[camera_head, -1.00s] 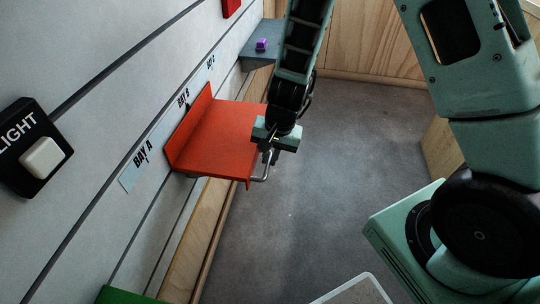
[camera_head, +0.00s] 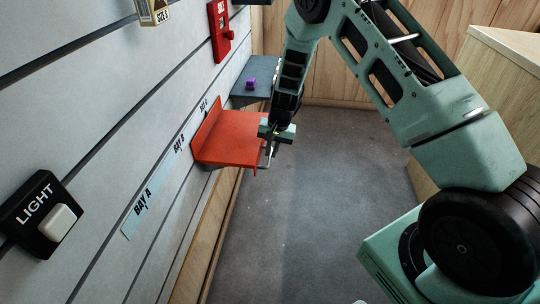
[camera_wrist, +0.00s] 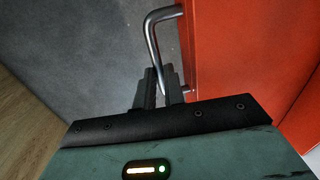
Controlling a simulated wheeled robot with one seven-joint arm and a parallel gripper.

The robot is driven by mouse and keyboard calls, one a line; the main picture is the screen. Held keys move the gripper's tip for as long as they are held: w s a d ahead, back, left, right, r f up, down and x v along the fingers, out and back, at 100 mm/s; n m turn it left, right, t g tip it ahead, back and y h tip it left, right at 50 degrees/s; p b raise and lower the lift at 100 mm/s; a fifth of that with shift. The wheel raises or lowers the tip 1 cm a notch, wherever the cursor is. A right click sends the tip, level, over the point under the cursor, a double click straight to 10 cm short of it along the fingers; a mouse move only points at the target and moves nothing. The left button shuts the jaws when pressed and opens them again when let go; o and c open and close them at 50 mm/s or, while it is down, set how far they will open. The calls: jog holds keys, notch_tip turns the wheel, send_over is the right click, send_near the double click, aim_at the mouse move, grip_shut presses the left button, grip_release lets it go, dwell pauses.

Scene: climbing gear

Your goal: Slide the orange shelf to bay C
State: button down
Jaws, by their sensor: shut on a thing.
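The orange shelf (camera_head: 235,142) sits on the grey slatted wall, its upright back plate against the wall. Its back plate lies beyond the BAY B label (camera_head: 180,143), beside the BAY C label (camera_head: 204,105). The BAY A label (camera_head: 141,206) is clear of it, nearer to me. A bent metal handle (camera_wrist: 152,42) is on the shelf's outer edge. My gripper (camera_wrist: 161,82) is shut on this handle; the fingers close around its lower stretch in the wrist view. In the head view my gripper (camera_head: 269,149) is at the shelf's right edge.
A dark grey shelf (camera_head: 257,82) with a purple block (camera_head: 250,84) is on the wall just beyond the orange shelf. A red device (camera_head: 221,30) hangs above. A LIGHT switch (camera_head: 42,215) is at left. The floor (camera_head: 300,220) right of the wall is clear.

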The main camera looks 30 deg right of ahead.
jog(key=shift+w+d, duration=0.1)
jog(key=c, duration=1.5)
grip_release()
notch_tip(320, 180, up, 17)
jog(key=s+d+p, duration=0.1)
jog(key=s+d, duration=0.1)
jog(key=shift+d+p, duration=0.3)
jog(key=shift+p, duration=0.1)
